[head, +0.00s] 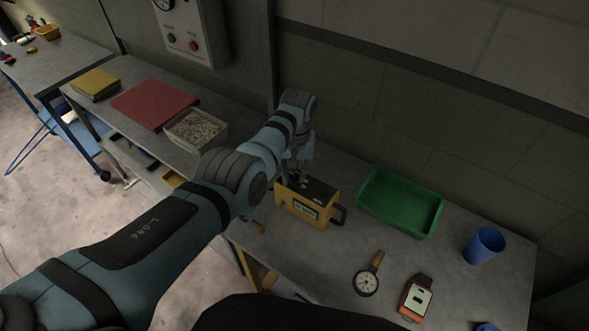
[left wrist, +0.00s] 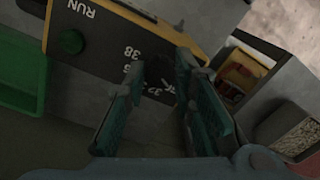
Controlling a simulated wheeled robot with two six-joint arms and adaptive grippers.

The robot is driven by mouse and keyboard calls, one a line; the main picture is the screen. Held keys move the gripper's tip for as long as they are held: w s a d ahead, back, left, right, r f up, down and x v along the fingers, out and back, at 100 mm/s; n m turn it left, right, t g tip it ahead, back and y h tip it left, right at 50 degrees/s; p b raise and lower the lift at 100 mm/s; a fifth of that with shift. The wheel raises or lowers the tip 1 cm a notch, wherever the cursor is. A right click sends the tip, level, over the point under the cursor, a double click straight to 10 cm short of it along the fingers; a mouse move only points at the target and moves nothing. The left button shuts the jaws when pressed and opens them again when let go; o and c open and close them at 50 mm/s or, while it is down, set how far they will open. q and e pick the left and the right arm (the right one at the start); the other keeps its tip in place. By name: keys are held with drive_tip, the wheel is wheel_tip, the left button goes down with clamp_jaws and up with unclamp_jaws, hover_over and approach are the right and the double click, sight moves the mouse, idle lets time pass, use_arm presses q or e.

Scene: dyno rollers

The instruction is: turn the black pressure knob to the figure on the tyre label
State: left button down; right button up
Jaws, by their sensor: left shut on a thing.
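The yellow unit (head: 292,207) with a handle stands on the grey bench; its front display is too small to read. The left wrist view shows its black top panel (left wrist: 103,52) with RUN, a green button (left wrist: 71,41) and a scale including 38 and 32. The black knob (left wrist: 160,70) sits beside these figures, partly hidden by the fingers; its exact pointer setting is unclear. My left gripper (head: 301,170) reaches down from above and is shut on the knob, one finger on each side (left wrist: 163,78). No tyre label is readable. My right gripper is out of view.
A green tray (head: 399,231) stands right of the unit. A dial gauge (head: 366,282), an orange device (head: 416,298) and a blue cup (head: 484,245) are farther right. A bin of small pieces (head: 195,130) and a red mat (head: 153,103) lie left. A wall box (head: 190,30) hangs behind.

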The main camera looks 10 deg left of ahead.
sight(296, 177)
use_arm(q)
drive_tip(key=m, duration=0.3)
drive_tip(key=shift+m+p, duration=0.3)
drive_tip(key=m, duration=0.5)
drive_tip(key=shift+f, duration=0.1)
drive_tip(key=c, duration=1.3)
unclamp_jaws()
drive_tip(key=shift+d, duration=0.1)
drive_tip(key=shift+c, duration=0.2)
wheel_tip(296, 177, up, 12)
drive_tip(key=shift+d, duration=0.2)
